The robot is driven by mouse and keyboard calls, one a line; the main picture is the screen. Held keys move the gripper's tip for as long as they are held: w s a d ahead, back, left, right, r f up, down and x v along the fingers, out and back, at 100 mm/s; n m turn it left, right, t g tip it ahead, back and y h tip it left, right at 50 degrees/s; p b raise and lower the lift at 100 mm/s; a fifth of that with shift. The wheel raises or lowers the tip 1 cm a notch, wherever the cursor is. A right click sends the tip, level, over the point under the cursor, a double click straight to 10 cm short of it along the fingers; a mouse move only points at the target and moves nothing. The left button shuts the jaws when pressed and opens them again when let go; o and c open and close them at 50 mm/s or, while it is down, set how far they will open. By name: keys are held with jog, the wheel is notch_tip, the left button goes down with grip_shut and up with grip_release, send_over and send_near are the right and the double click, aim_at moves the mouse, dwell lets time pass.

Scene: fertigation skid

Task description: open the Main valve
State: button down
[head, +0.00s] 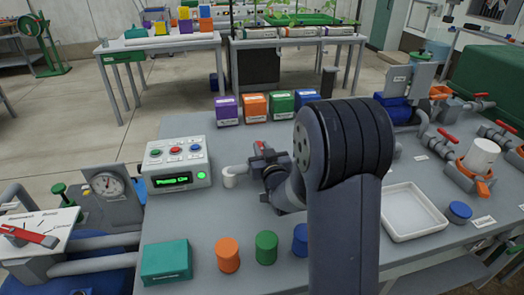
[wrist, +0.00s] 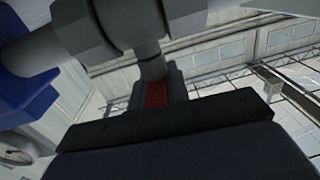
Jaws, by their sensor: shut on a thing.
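My gripper (head: 264,158) is low over the middle of the bench, beside a grey pipe elbow (head: 232,176), and my arm hides much of what lies behind it. A small red handle (head: 261,145) shows at the jaws. In the wrist view the red handle (wrist: 157,94) sits between the dark jaws (wrist: 155,100), close under a grey pipe fitting (wrist: 125,25). The jaws are shut on it. I take it for the Main valve handle, but no label naming it is readable. Its angle to the pipe is hard to tell.
A control box (head: 178,165) with buttons and a lit green display stands left. Labelled coloured boxes (head: 254,108) stand behind. Orange (head: 228,255) and green (head: 266,248) cylinders are in front. A white tray (head: 414,212) and other red-handled valves (head: 447,135) are right.

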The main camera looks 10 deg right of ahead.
jog(key=n+y+b, duration=0.1)
jog(key=y, duration=0.1)
jog(key=shift+d+f+n+y, duration=0.1)
jog(key=shift+n+y, duration=0.3)
jog(key=n+y, duration=0.1)
jog(key=y, duration=0.1)
jog(key=n+g+y, duration=0.1)
jog(key=shift+r+n+g+y, duration=0.2)
jog(key=shift+n+g+y, duration=0.1)
jog(key=shift+y, duration=0.1)
jog(key=n+g+y+p, duration=0.2)
jog(key=n+y, duration=0.1)
jog(key=y, duration=0.1)
jog(key=shift+g+p, duration=0.35)
jog(key=shift+g, duration=0.05)
jog(key=shift+n+g+y+p, duration=1)
jog(key=shift+n+g+y, duration=1)
jog(key=shift+g, duration=0.3)
jog(key=shift+a, duration=0.2)
jog(key=c, duration=1.4)
grip_release()
jog(key=shift+f, duration=0.1)
jog(key=shift+o, duration=0.2)
notch_tip(320, 180, up, 10)
jog(key=shift+r+p, duration=0.1)
jog(key=shift+p, duration=0.3)
jog(key=shift+o, duration=0.2)
